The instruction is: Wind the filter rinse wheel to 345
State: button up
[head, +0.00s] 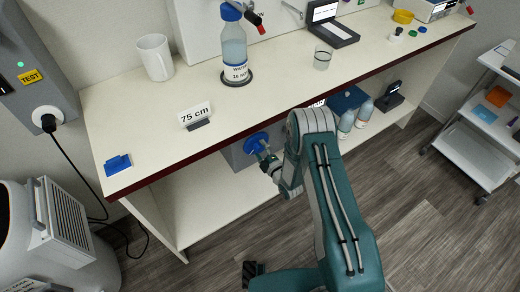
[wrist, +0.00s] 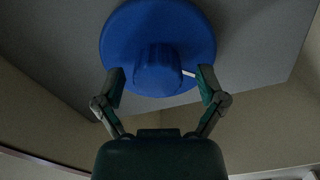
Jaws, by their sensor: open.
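The filter rinse wheel is a round blue disc with a raised blue hub. It is mounted on a grey box (head: 236,155) under the counter, and the wheel (head: 254,142) shows partly behind my gripper in the head view. In the wrist view the wheel (wrist: 205,35) fills the upper middle, with a white pointer mark (wrist: 188,73) right of the hub (wrist: 158,72). My gripper (wrist: 160,84) is open, one finger on each side of the hub's lower part. I cannot tell whether the fingers touch it. No numbers on the wheel are readable. In the head view my gripper (head: 268,160) is at the wheel.
The counter (head: 150,105) overhangs the wheel, its dark red front edge (head: 200,155) close above my arm. A lower shelf (head: 215,205) holds bottles (head: 347,122) to the right. A "75 cm" sign (head: 196,115), a mug (head: 155,57) and a wash bottle (head: 234,50) stand on top.

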jog(key=c, duration=1.1)
jog(key=shift+c, duration=0.2)
jog(key=m, duration=0.5)
jog(key=shift+m, duration=0.3)
jog(key=m, duration=1.1)
jog(key=shift+d, duration=0.1)
jog(key=m, duration=0.5)
jog(key=shift+f, duration=0.1)
jog(key=shift+d+m, duration=0.1)
jog(key=shift+m, duration=0.2)
